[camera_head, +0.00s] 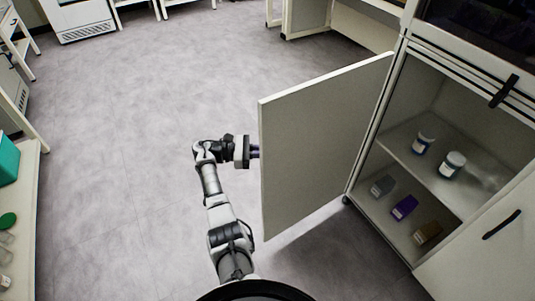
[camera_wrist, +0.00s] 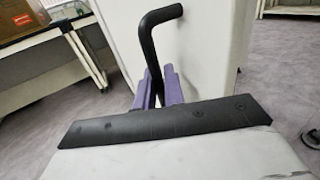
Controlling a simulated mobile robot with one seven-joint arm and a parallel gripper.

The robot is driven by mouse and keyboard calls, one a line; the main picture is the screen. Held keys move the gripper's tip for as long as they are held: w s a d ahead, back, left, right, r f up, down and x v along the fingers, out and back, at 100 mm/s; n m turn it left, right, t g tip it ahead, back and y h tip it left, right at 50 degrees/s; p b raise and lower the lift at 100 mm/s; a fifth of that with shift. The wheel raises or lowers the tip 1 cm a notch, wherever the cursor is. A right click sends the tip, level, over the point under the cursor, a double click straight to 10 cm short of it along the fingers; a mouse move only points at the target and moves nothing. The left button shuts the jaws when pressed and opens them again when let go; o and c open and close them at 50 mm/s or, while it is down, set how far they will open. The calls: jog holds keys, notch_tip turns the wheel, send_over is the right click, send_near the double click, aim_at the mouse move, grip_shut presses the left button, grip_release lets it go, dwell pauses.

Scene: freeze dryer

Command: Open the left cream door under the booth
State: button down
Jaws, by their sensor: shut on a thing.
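The left cream door (camera_head: 318,145) stands swung far out from the cabinet, hinged at the cabinet's left edge, with its inner face toward the head camera. My gripper (camera_head: 255,152) is at the door's free edge, on its outer side. In the wrist view, the purple fingers of my gripper (camera_wrist: 160,88) are shut on the black bar handle (camera_wrist: 148,45) of the door. The door's pale outer face (camera_wrist: 205,45) shows behind the handle. In the head view the handle is hidden behind the door.
The open cabinet shows a shelf (camera_head: 483,187) with two white-lidded jars; grey, purple and brown boxes lie below. The right door (camera_head: 490,250) is shut, with a black handle (camera_head: 501,224). A bench (camera_head: 28,200) stands at the left. The floor (camera_head: 130,130) between is clear.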

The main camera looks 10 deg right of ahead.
dwell(0.4)
jog(key=c, duration=1.6)
grip_release()
jog(key=shift+c, duration=0.2)
jog(key=w+a+b, duration=0.1)
jog(key=a+b, duration=0.4)
jog(key=a, duration=0.8)
jog(key=shift+w+a, duration=0.15)
jog(key=shift+a, duration=0.25)
